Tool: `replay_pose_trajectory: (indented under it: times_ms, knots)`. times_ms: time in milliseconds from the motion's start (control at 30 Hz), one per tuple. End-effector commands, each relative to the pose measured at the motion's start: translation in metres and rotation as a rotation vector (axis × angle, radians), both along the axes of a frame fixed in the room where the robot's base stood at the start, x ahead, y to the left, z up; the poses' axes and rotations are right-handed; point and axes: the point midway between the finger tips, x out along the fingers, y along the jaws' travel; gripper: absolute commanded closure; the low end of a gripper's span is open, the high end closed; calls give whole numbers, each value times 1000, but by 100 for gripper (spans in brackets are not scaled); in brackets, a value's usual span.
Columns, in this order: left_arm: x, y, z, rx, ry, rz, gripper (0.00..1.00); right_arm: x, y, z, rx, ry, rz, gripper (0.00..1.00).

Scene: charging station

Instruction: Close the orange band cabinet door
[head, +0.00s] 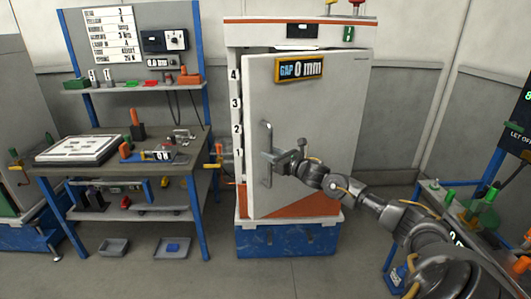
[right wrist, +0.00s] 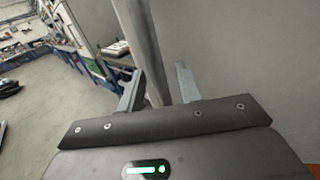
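The cabinet (head: 300,32) with an orange band along its top stands at the centre of the head view. Its grey door (head: 325,120) looks slightly ajar, with its left edge standing out towards me. A small display (head: 299,69) on the door reads "GAP 0 mm". A vertical bar handle (head: 266,135) is near the door's left edge. My right gripper (head: 268,158) is at the handle. In the right wrist view, the bar (right wrist: 143,45) passes between the fingers (right wrist: 160,88), close to the left one, with a gap to the right one. My left gripper is not in view.
A workbench (head: 188,150) with tools and a white tray (head: 78,149) stands left of the cabinet. Grey bins (head: 172,248) lie on the floor below it. Another bench (head: 450,210) stands at the right. The floor before the cabinet is clear.

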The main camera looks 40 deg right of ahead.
Motion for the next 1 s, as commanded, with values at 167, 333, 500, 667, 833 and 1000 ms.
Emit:
replay_pose_trajectory:
  times_ms: [167, 333, 500, 667, 833, 1000]
  knots:
    - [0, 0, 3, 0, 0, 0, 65, 9, 2, 0, 1, 1, 2, 65]
    - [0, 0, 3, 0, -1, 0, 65, 10, 2, -1, 0, 2, 2, 65]
    - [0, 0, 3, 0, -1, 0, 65, 10, 2, -1, 0, 1, 2, 73]
    - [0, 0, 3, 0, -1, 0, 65, 10, 2, -1, 0, 1, 2, 94]
    - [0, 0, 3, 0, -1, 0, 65, 10, 2, -1, 1, 1, 2, 100]
    - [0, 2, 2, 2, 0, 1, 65, 12, 15, -1, 1, 0, 7, 100]
